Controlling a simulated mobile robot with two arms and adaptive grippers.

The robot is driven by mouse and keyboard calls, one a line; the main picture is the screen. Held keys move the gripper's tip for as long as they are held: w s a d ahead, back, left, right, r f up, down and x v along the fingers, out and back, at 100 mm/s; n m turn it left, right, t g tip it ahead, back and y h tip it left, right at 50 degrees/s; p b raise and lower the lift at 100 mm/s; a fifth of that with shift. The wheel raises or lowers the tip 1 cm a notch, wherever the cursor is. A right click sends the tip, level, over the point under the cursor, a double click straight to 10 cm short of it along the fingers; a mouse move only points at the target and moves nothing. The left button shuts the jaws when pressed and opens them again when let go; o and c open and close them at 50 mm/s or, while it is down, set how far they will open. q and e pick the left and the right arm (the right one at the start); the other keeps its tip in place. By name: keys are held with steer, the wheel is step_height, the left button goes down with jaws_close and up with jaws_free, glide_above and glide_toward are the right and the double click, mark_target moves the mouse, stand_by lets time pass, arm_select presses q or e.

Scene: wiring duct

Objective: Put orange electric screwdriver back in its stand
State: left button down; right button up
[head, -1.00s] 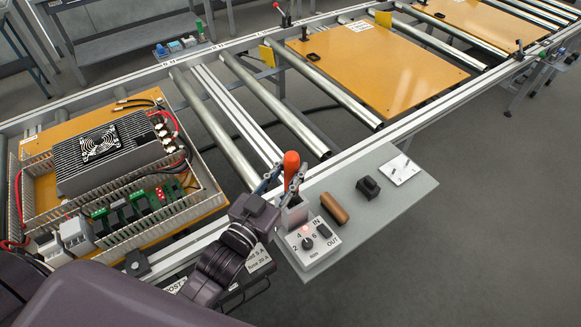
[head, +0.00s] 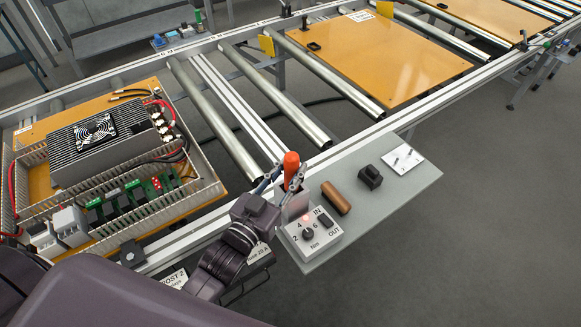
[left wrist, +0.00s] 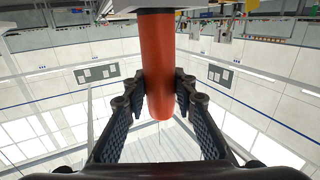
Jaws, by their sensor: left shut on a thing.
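The left wrist view shows the orange body (left wrist: 160,65) between both finger pads (left wrist: 160,100). There its other end meets or passes behind a pale grey block (left wrist: 165,5). The grey stand (head: 294,209) rises directly below the screwdriver, partly hidden by the gripper. I cannot tell how far the tool sits inside it. My right gripper is not in view.
A torque box (head: 322,246) with a knob and lit red lamp is just in front of the stand. A brown block (head: 335,198), a black block (head: 370,177) and a white plate (head: 403,159) lie on the shelf (head: 400,195). The wired panel (head: 205,205) is left.

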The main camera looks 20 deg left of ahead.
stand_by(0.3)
arm_select(q)
steer(key=c, duration=1.5)
jaws_free()
steer(key=shift+f, duration=0.1)
steer(key=shift+f, duration=0.1)
steer(key=v, duration=1.2)
